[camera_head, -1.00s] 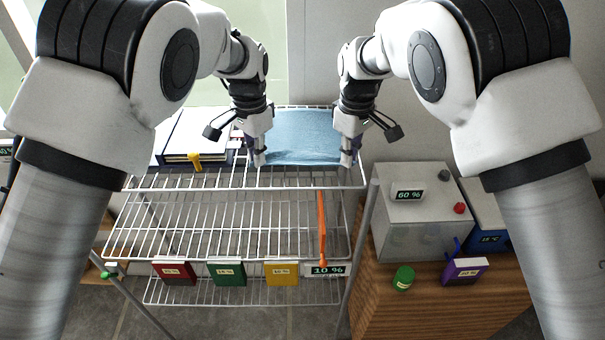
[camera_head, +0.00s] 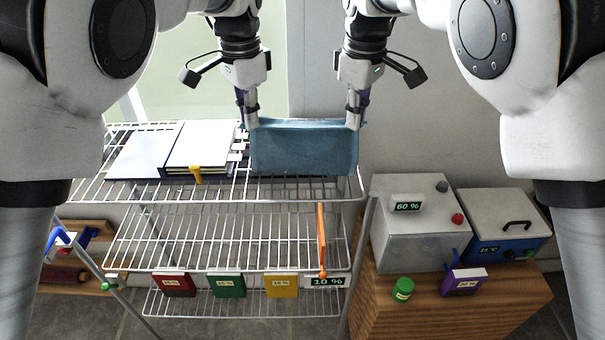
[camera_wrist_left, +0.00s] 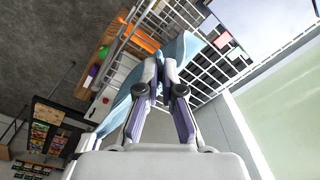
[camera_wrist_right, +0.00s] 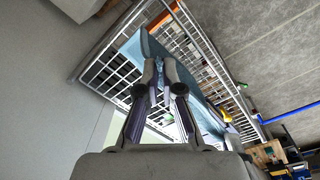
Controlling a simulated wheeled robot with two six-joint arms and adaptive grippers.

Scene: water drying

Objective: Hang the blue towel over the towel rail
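The blue towel (camera_head: 304,150) hangs between my two grippers in the head view, its front face spread above the right part of the top wire shelf. My left gripper (camera_head: 250,122) is shut on its upper left corner, and the left wrist view shows the closed fingers (camera_wrist_left: 160,68) with towel cloth beside them. My right gripper (camera_head: 354,122) is shut on its upper right corner, as the right wrist view also shows (camera_wrist_right: 160,70). I cannot tell whether the towel's lower edge touches the shelf. I cannot make out a separate towel rail.
Open white and dark-blue binders (camera_head: 172,150) with a yellow clip lie left of the towel on the wire rack (camera_head: 225,222). A grey box (camera_head: 417,240) and a blue box (camera_head: 503,228) stand on a wooden cabinet (camera_head: 410,310) at right. A wall is close behind.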

